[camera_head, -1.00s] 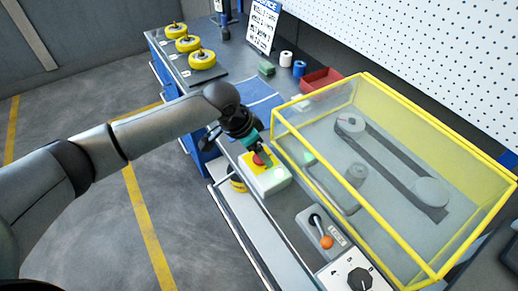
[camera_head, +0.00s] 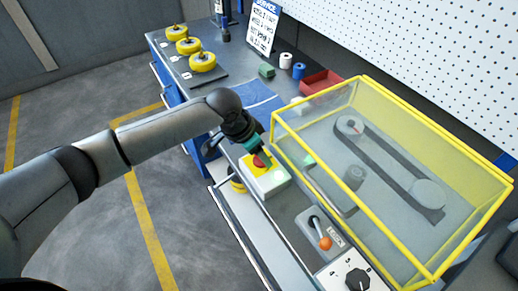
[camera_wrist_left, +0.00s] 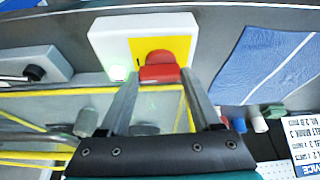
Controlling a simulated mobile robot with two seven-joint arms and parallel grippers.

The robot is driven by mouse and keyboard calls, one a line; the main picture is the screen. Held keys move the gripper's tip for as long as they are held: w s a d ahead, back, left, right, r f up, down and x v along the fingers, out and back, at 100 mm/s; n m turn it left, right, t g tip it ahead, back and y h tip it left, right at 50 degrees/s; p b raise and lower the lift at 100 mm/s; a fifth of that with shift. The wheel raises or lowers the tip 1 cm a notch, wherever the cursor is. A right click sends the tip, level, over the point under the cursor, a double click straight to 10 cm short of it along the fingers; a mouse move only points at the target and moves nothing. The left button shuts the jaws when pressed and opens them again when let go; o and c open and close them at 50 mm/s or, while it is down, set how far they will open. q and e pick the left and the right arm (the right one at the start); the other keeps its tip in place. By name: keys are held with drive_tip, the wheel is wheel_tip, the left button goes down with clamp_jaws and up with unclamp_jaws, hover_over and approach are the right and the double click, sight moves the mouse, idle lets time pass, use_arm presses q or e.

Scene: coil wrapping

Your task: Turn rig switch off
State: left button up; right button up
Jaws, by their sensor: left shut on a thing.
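A red knob (camera_head: 260,161) sits on a yellow plate on a white switch box (camera_head: 268,182) at the bench's front edge. In the left wrist view the red knob (camera_wrist_left: 158,68) stands out from the yellow plate (camera_wrist_left: 178,44). My left gripper (camera_wrist_left: 160,78) has its fingers on either side of the knob, shut on it. In the head view my left gripper (camera_head: 262,153) reaches down over the box and partly hides the knob. My right gripper is not in view.
A yellow-framed clear guard (camera_head: 400,137) over a belt and pulleys stands right beside the box. An orange-tipped lever (camera_head: 325,243) and a black rotary knob (camera_head: 358,280) are nearer the front. A blue cloth (camera_head: 255,103) and red bin (camera_head: 322,82) lie farther back.

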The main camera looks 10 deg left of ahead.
use_arm(q)
drive_tip(key=n+p, duration=0.2)
drive_tip(key=p, duration=0.1)
drive_tip(key=n+y+p, duration=0.1)
drive_tip(key=n+p, duration=0.1)
drive_tip(key=p, duration=0.2)
drive_tip(key=n+t+y+p, duration=0.1)
drive_tip(key=n+p, duration=0.2)
drive_tip(key=shift+s+d+r, duration=0.1)
drive_tip(key=shift+d+r, duration=0.1)
drive_tip(key=shift+d, duration=0.1)
drive_tip(key=n+y+p, duration=0.1)
drive_tip(key=n+p, duration=0.1)
drive_tip(key=shift+d+f+n, duration=0.1)
drive_tip(key=shift+n, duration=0.3)
drive_tip(key=shift+n+y+p, duration=0.4)
drive_tip(key=shift+n+y, duration=0.1)
drive_tip(key=shift+n, duration=0.4)
drive_tip(key=shift+f+n+y, duration=0.1)
drive_tip(key=shift+n+y, duration=0.2)
drive_tip(key=shift+n, duration=0.6)
drive_tip(key=shift+w+n+g+y+b, duration=0.15)
drive_tip(key=shift+n+g+y, duration=0.15)
drive_tip(key=shift+n, duration=0.6)
drive_tip(key=shift+w+n+g+y+b, duration=0.15)
drive_tip(key=shift+n+y, duration=0.25)
drive_tip(key=shift+n, duration=0.5)
drive_tip(key=o, duration=1.4)
drive_tip(key=shift+g, duration=0.25)
